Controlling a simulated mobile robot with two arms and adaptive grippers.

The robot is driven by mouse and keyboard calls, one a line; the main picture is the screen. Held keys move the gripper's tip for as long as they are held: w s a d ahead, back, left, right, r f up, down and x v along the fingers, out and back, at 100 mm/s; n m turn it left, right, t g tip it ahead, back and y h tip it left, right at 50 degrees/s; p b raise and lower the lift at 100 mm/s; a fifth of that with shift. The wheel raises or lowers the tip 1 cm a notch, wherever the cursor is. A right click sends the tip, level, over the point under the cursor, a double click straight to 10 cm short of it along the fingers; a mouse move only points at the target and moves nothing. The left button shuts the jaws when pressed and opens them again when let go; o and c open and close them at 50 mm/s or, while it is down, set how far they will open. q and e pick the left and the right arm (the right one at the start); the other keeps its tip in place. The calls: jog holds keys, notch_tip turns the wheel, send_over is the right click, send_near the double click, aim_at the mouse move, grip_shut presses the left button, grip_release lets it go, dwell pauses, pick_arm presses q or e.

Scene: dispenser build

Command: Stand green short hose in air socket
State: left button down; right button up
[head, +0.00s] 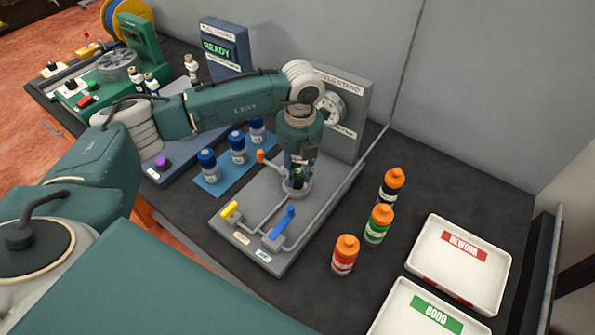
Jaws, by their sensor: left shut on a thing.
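My left gripper (298,172) points down over the round grey socket (296,190) on the grey stand plate (232,215). It is shut on a small dark piece with a bit of green (299,170), which looks like the green short hose. The fingers hide most of it. I cannot tell whether its lower end is inside the socket or just above it. My right gripper is not in view.
Yellow (230,210), blue (284,222) and orange (262,156) handles surround the socket. A gauge panel (350,125) stands behind. Orange-capped bottles (378,222) and white trays labelled REWORK (485,278) and GOOD (385,325) are at right; blue-capped bottles (238,150) at left.

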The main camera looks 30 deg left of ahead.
pick_arm(q)
jog(key=shift+f+b, duration=0.4)
jog(key=shift+f, duration=0.15)
jog(key=c, duration=1.6)
grip_release()
jog(key=shift+c, duration=0.2)
jog(key=shift+r, duration=0.15)
jog(key=shift+d+r+p, duration=0.1)
jog(key=shift+r+p, duration=2.2)
jog(key=shift+r, duration=1.35)
jog(key=shift+d+r+p, duration=0.1)
jog(key=shift+r+p, duration=0.85)
jog(key=shift+r, duration=0.8)
